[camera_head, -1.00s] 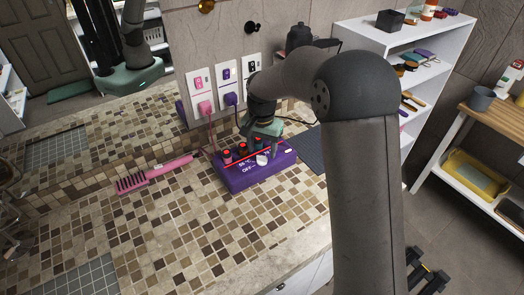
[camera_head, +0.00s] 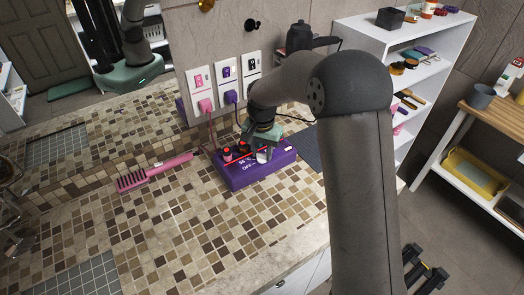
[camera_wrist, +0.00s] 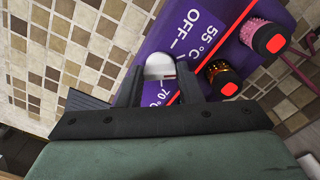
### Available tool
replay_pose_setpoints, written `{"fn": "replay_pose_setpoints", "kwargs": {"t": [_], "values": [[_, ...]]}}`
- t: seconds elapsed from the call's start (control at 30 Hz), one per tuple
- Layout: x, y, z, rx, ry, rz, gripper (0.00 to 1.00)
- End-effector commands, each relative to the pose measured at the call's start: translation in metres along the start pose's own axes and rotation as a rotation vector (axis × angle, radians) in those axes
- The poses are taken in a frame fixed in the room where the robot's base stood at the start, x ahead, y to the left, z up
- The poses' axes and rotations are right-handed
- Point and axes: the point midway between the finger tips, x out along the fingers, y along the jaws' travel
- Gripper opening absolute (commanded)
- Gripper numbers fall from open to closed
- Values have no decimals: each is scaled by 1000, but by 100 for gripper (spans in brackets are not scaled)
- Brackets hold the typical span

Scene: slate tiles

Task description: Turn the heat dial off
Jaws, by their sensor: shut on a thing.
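The purple heater box (camera_head: 240,178) sits on the tiled counter, printed with "OFF", "55 °C" and "70 °C"; it also fills part of the wrist view (camera_wrist: 172,35). Its white heat dial (camera_wrist: 159,64) is near the middle of the wrist view, between my fingertips. My gripper (camera_wrist: 161,73) is shut on the dial. In the head view my gripper (camera_head: 264,153) reaches down onto the box and covers most of the dial. I cannot tell which mark the dial points at.
Wall outlets (camera_head: 228,85) with plugged cords are behind. The counter in front is clear.

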Motion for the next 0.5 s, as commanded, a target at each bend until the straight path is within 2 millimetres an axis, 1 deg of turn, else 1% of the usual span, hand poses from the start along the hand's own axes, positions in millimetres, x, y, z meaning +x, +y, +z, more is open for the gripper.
{"fn": "replay_pose_setpoints", "kwargs": {"t": [0.27,0.5], "values": [[0,0,0,-123,1,-1,10],[0,0,-1,-330,3,-2,10]]}}
